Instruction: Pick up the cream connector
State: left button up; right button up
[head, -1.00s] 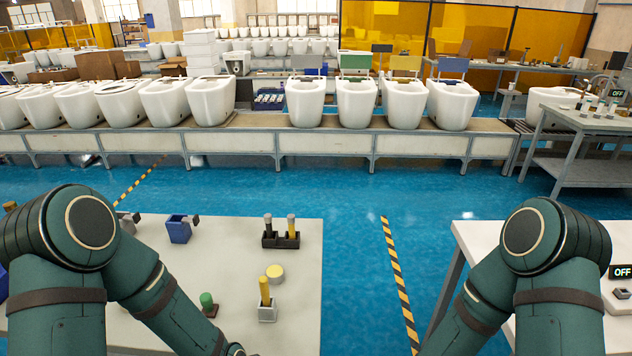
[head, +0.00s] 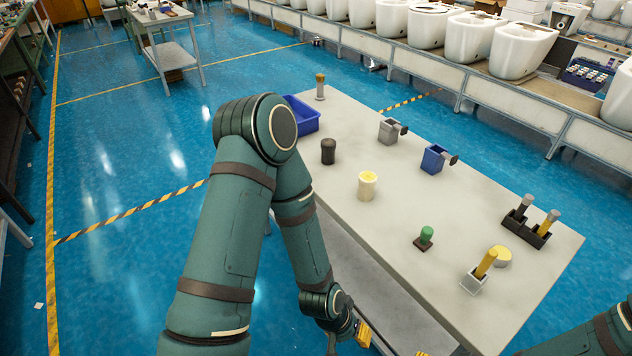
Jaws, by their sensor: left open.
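A cream cylinder (head: 367,186) with a pale yellow top stands upright near the middle of the white table (head: 400,262). A flatter cream-yellow round piece (head: 501,256) lies at the table's right end, beside a small grey holder with a yellow-handled piece (head: 481,270). I cannot tell for certain which of the two cream pieces is the connector. My left gripper (head: 362,338) is at the bottom edge of the view, beside the table's near edge, open and apart from both. Part of it is cut off by the frame. My right gripper is out of view; only part of that arm shows at the lower right.
On the table are a green-topped piece (head: 426,236), a black cylinder (head: 328,151), a grey box (head: 389,131), a blue box (head: 434,158), a black double holder (head: 525,228) and a blue bin (head: 303,115). A conveyor with white toilets (head: 474,38) runs behind.

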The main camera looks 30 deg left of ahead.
aim_at(367, 179)
jog(key=u, duration=0.55)
jog(key=j+z, duration=0.1)
jog(key=z, duration=0.3)
jog(key=i+j+z, duration=0.1)
jog(key=z, duration=0.3)
jog(key=j+z, duration=0.1)
jog(key=z, duration=0.3)
jog(key=j+z, duration=0.1)
jog(key=z, duration=0.25)
jog(key=j+z, duration=0.35)
jog(key=k+j+z, duration=0.15)
jog(key=j+z, duration=0.2)
jog(key=j, duration=0.2)
jog(key=k+j, duration=0.1)
jog(key=j, duration=0.2)
jog(key=k+j+z, duration=0.15)
jog(key=j, duration=0.15)
jog(key=k+j, duration=0.1)
jog(key=j, duration=0.2)
